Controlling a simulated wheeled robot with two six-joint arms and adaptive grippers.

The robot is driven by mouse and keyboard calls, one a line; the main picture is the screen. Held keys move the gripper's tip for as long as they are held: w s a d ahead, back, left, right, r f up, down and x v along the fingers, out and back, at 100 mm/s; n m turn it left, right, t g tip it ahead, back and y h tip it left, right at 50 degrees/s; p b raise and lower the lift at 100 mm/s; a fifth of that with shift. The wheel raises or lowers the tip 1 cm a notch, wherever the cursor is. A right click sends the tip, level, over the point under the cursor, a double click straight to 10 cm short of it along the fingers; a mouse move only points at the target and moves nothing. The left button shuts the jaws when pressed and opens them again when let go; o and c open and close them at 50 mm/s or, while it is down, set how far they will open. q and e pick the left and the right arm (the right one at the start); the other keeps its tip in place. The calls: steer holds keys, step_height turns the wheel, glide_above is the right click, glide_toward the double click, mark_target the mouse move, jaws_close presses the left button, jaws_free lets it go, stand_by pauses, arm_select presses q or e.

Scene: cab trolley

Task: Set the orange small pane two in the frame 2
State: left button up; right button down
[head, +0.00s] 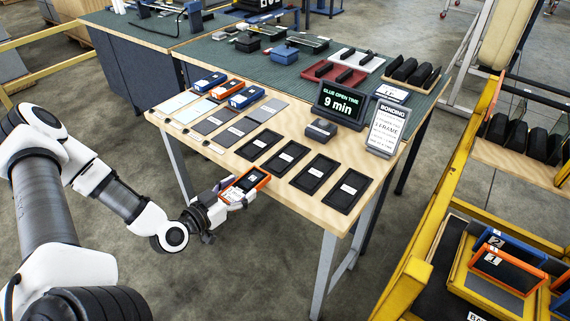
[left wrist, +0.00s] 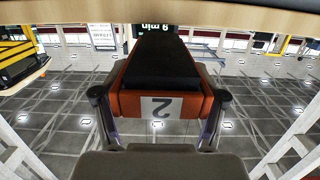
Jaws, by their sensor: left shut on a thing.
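The orange small pane (head: 247,183) has an orange rim and a dark top with a white label. My left gripper (head: 233,193) is shut on it at the table's near left edge. In the left wrist view the pane (left wrist: 160,103) sits between both fingers, its label "2" upside down, with a black block-like part above it. Several dark frames lie flat on the table, among them one at the left (head: 259,145) and one at the right (head: 347,190). Their labels are too small to read, so I cannot tell which is frame 2. My right gripper is out of view.
Blue and orange panes (head: 227,88) stand at the table's back left. A timer sign (head: 341,102) reads 9 min, beside a bonding card (head: 388,127). At the right, a yellow trolley (head: 417,265) holds an orange piece marked 1 (head: 508,272) and a blue piece marked 2.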

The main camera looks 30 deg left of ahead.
mark_target(282, 161)
arm_select(q)
steer(key=w+b, duration=0.4)
steer(key=w, duration=0.2)
steer(key=w+d+b, duration=0.1)
steer(key=w+b, duration=0.4)
steer(key=w, duration=0.1)
steer(key=w+f+b, duration=0.1)
steer(key=w+b, duration=0.4)
steer(key=w, duration=0.1)
steer(key=shift+d, duration=0.15)
steer(key=shift+r, duration=0.1)
steer(key=shift+s, duration=0.15)
steer(key=o, duration=1.5)
